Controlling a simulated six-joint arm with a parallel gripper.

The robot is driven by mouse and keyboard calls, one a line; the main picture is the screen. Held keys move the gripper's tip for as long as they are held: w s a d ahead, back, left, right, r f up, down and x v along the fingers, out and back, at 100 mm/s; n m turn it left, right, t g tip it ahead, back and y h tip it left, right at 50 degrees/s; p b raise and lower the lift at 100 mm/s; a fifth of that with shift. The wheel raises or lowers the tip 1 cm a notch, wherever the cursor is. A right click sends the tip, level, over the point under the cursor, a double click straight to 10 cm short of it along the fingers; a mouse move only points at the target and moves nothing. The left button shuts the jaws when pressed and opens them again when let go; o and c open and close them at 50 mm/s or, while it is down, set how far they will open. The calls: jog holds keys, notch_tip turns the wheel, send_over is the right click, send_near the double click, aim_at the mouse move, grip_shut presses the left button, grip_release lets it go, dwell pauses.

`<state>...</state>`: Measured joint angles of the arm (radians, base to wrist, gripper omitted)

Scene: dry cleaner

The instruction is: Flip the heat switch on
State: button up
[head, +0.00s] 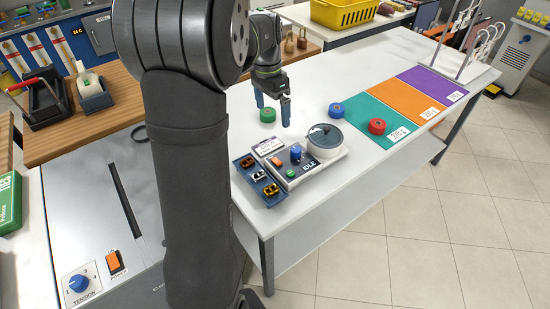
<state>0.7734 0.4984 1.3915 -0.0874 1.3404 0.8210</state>
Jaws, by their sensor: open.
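No switch with a readable heat label shows. A grey control unit (311,181) on the white table carries a blue knob (296,153), a green button (290,173), a dark display reading IDLE (308,166) and a round pot with a dark lid (325,137). A small white label plate at its back left is too small to read. My gripper (272,112) points down with its fingers apart, above the table and behind the unit. A green roll (267,115) shows between the fingers; I see no contact. My arm hides part of the left side.
A blue tray (244,163) with several small clips sits left of the unit. A separate machine at lower left has an orange power switch (115,262) and tension dial (79,284).

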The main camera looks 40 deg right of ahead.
jog(key=shift+r, duration=0.3)
